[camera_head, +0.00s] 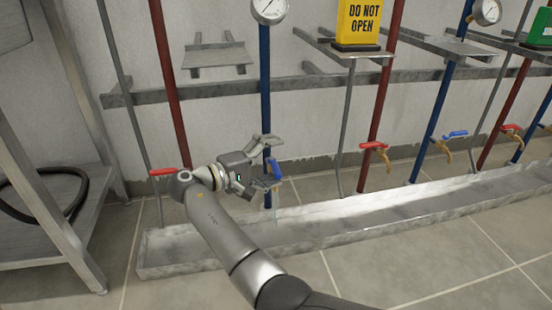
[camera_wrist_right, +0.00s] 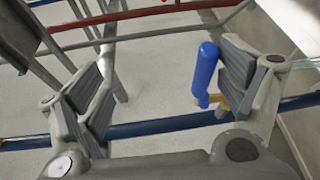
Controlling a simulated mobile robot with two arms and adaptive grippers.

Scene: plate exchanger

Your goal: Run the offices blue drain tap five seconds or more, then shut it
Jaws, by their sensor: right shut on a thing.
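A blue-handled drain tap (camera_head: 275,170) sits low on the leftmost blue pipe (camera_head: 265,80), above a metal trough (camera_head: 170,243). My right gripper (camera_head: 270,163) is at this tap. In the right wrist view, the blue handle (camera_wrist_right: 205,72) lies against the inner pad of the right-hand finger of my right gripper (camera_wrist_right: 165,95), with a brass part beside it. The left-hand finger stands apart from the handle. A faint pale streak below the tap may be water. No label reading "offices" shows. My left gripper is not in view.
Red-handled taps (camera_head: 374,148) and another blue-handled tap (camera_head: 455,135) are on pipes to the right. A yellow "DO NOT OPEN" sign (camera_head: 359,22) stands on a shelf. A metal rack (camera_head: 40,225) with a black hose is at left. The front floor is clear.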

